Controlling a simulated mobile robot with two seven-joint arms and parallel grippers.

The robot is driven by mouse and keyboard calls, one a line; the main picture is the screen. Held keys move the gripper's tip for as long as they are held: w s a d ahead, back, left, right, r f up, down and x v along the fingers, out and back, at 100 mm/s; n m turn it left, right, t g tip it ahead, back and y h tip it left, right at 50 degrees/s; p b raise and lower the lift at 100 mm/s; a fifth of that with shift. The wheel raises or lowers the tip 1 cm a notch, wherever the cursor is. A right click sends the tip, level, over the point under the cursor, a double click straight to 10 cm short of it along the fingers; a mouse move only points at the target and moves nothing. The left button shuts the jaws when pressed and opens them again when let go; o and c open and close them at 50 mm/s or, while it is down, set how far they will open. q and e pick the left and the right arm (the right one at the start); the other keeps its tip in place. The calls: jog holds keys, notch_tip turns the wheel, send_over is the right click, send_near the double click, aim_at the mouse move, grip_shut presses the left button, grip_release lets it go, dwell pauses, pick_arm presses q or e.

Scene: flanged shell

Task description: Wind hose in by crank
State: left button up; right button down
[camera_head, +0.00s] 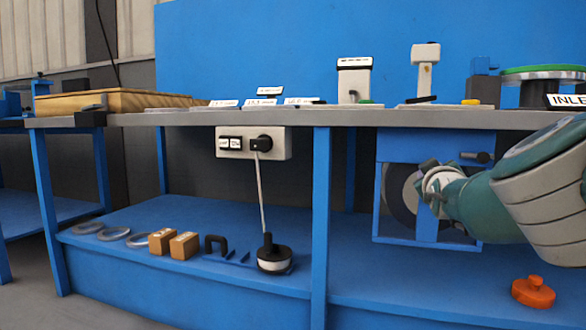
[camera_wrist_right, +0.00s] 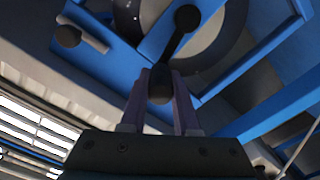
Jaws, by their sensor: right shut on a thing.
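The hose reel sits in a blue frame (camera_head: 427,148) under the bench top at the right. Its grey drum (camera_head: 402,190) is partly covered by my right arm. In the right wrist view the black crank (camera_wrist_right: 177,45) runs from a hub at the top down to a rounded dark handle (camera_wrist_right: 160,88). My right gripper (camera_wrist_right: 160,80) has its fingers on both sides of that handle and is shut on it. In the head view the right gripper (camera_head: 432,180) is in front of the drum, and the crank is hidden there. I cannot make out a loose hose end. My left gripper is out of view.
A dark-knobbed lever (camera_head: 475,157) sticks out at the frame's upper right; it also shows in the wrist view (camera_wrist_right: 68,36). An orange knob-like part (camera_head: 533,292) lies on the lower shelf. A blue bench leg (camera_head: 320,220) stands left of the reel.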

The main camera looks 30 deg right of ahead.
jog(key=shift+s+d+f, duration=0.1)
jog(key=shift+s+f, duration=0.05)
jog(key=shift+f, duration=0.15)
jog(key=c, duration=1)
grip_release()
jog(key=o, duration=0.4)
jog(key=shift+d+r, duration=0.1)
jog(key=shift+r, duration=0.1)
jog(key=shift+c, duration=0.2)
jog(key=shift+r, duration=0.1)
jog(key=p+v, duration=1)
